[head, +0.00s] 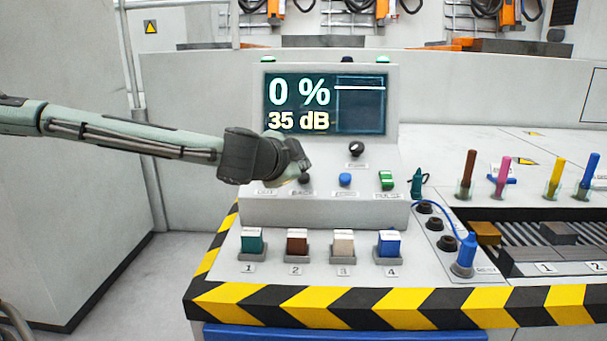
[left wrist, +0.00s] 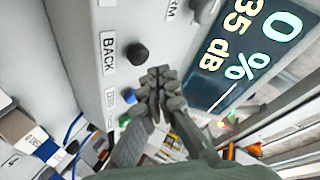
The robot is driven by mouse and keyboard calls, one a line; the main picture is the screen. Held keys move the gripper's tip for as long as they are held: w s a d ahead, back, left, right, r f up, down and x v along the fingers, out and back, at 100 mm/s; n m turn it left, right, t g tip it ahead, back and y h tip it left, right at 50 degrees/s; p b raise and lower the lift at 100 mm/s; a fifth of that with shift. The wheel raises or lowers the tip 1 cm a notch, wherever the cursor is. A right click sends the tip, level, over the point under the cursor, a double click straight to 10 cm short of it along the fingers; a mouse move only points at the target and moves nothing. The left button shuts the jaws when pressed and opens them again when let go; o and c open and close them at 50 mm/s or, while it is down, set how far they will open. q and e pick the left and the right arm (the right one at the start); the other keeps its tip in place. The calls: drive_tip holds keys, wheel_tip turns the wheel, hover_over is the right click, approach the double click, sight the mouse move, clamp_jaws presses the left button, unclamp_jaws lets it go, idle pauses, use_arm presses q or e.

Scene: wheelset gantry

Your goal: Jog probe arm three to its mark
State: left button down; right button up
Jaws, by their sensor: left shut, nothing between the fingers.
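My left gripper (head: 298,168) is shut and empty over the left part of the sloped control panel. In the left wrist view its fingertips (left wrist: 160,80) are together near a black button (left wrist: 137,54) labelled BACK; contact cannot be told. A blue button (head: 345,180) sits to its right. A knob (left wrist: 205,10) with a label ending in "RM" is partly in the left wrist view. The screen (head: 325,103) reads 0 % and 35 dB. Orange arms (head: 382,10) hang at the back, cut off; no number or mark is readable on them. My right gripper is not in view.
A black knob (head: 357,149) and green switch (head: 386,180) are on the panel. Several coloured blocks (head: 297,241) stand in numbered holders in front. A blue plug (head: 466,252) with a cable and several coloured pens (head: 555,175) are at the right. Striped edging borders the console.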

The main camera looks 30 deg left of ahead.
use_arm(q)
drive_tip(key=r+p, duration=0.1)
drive_tip(key=s+r, duration=0.1)
drive_tip(key=d+r+p, duration=0.1)
drive_tip(key=r, duration=0.1)
drive_tip(key=shift+s+r+p, duration=0.1)
drive_tip(key=shift+s+p, duration=0.2)
idle(1.5)
